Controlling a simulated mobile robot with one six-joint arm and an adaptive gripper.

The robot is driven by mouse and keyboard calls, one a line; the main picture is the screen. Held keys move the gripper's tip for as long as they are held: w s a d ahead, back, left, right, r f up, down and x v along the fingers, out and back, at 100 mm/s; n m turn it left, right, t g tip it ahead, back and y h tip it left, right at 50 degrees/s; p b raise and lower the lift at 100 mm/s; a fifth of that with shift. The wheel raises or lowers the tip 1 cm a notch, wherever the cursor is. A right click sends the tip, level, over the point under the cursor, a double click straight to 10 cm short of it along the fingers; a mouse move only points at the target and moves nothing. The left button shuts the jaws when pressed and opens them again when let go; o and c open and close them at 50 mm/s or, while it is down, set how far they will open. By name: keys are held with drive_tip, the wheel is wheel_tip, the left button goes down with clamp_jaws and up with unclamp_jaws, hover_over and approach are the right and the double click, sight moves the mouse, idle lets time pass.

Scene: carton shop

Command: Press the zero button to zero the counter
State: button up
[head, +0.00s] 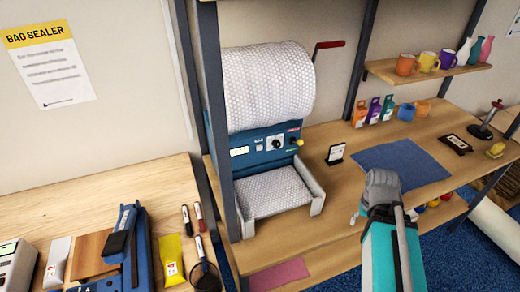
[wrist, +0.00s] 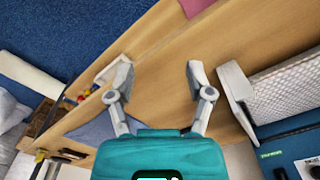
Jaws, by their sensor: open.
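The bubble-wrap dispenser has a blue front panel (head: 268,158) under its big roll (head: 268,85). The panel carries a small pale counter display (head: 239,151), small buttons (head: 258,141), a black dial (head: 278,143) and a yellow knob (head: 299,142). The button labels are too small to read, so I cannot tell which is zero. My gripper (head: 378,187) is right of and in front of the dispenser, apart from it. In the wrist view my gripper (wrist: 158,78) is open and empty, fingers spread over the wooden bench; part of the blue panel (wrist: 292,147) shows at lower right.
The dispenser's side guides (head: 317,203) stick out in front, and a dark shelf post (head: 214,110) stands at its left. A red-handled crank (head: 328,45) juts out beside the roll.

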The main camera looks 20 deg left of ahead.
clamp_jaws()
idle(1.4)
